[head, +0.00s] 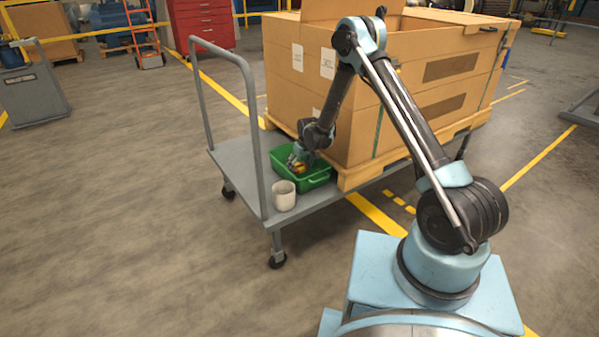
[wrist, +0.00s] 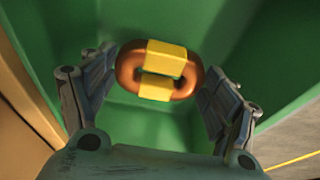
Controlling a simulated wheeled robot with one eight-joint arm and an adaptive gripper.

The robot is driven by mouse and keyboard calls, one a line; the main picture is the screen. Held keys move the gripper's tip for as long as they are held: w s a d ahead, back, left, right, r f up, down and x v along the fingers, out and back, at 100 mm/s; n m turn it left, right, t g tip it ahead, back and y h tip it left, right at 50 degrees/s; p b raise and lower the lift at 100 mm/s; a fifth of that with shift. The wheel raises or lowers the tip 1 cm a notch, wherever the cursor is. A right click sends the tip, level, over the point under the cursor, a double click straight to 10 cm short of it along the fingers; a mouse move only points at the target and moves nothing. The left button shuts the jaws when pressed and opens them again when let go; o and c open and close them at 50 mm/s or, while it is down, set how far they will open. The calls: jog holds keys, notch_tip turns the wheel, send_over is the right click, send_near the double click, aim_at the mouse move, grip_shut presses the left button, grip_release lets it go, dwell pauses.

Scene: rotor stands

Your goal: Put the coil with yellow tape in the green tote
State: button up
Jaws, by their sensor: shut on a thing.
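The coil (wrist: 128,68) is a copper-brown ring wrapped with yellow tape. In the wrist view it sits between the fingertips of my gripper (wrist: 156,74), which is shut on its two sides. The green tote (head: 317,183) stands on a grey cart, and its green walls (wrist: 235,30) surround the coil in the wrist view. In the head view my gripper (head: 297,162) reaches down into the tote, with a small orange-yellow bit of the coil (head: 300,168) showing. I cannot tell whether the coil touches the tote floor.
A white cup (head: 284,196) stands on the cart (head: 240,172) in front of the tote. The cart's tall handle (head: 257,140) rises left of it. A large cardboard box (head: 345,120) on a wooden pallet stands close behind and right of the tote. Open floor lies left.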

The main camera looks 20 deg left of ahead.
jog(key=shift+f, duration=1.25)
jog(key=o, duration=1.3)
jog(key=shift+f, duration=0.1)
jog(key=v, duration=1.2)
jog(key=shift+d, duration=0.1)
